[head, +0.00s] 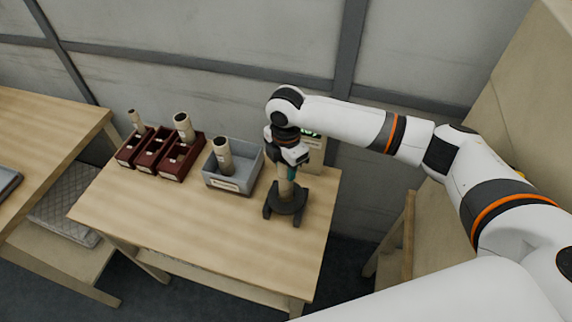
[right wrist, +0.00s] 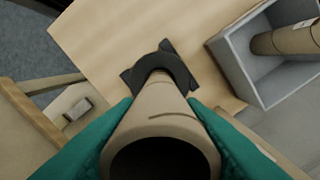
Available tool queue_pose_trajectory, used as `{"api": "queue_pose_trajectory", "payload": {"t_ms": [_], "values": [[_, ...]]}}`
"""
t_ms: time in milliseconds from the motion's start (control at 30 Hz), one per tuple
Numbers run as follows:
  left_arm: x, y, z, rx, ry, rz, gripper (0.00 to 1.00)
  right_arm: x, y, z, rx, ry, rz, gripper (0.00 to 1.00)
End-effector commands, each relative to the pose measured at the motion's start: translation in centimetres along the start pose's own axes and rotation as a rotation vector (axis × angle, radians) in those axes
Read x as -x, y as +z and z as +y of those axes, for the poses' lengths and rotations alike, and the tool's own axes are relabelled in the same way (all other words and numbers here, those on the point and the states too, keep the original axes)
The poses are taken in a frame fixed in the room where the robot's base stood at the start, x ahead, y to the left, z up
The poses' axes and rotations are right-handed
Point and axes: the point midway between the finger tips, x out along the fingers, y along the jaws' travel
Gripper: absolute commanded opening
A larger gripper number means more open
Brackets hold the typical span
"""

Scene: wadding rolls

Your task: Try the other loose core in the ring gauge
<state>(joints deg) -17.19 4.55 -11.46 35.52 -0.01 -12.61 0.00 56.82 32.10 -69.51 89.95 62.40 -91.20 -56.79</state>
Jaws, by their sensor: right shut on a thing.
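My right gripper (head: 287,172) is shut on a tan cardboard core (head: 284,188), held upright at the right of the table. In the right wrist view the core (right wrist: 160,112) stands between the teal fingers, its open top towards the camera. The dark ring gauge (head: 286,206) stands on the table directly below, on short feet; it also shows in the right wrist view (right wrist: 166,62). The core's lower end is at the ring's opening; I cannot tell how deep it sits. Another core (head: 223,157) stands tilted in the grey bin (head: 226,186). My left gripper is out of view.
Three dark red bins (head: 150,163) stand in a row at the table's back left, with a thin core (head: 136,121) and a thicker core (head: 183,127) in them. A device with a green display (head: 313,148) stands behind my gripper. The table's (head: 180,225) front is clear.

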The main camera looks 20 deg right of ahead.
Motion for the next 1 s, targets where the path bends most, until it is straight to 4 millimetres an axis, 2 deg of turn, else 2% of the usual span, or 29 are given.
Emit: {"api": "queue_pose_trajectory", "payload": {"t_ms": [1000], "values": [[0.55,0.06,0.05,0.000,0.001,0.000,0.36,-0.91,0.02,0.00,0.000,0.000,0.000,0.13]]}}
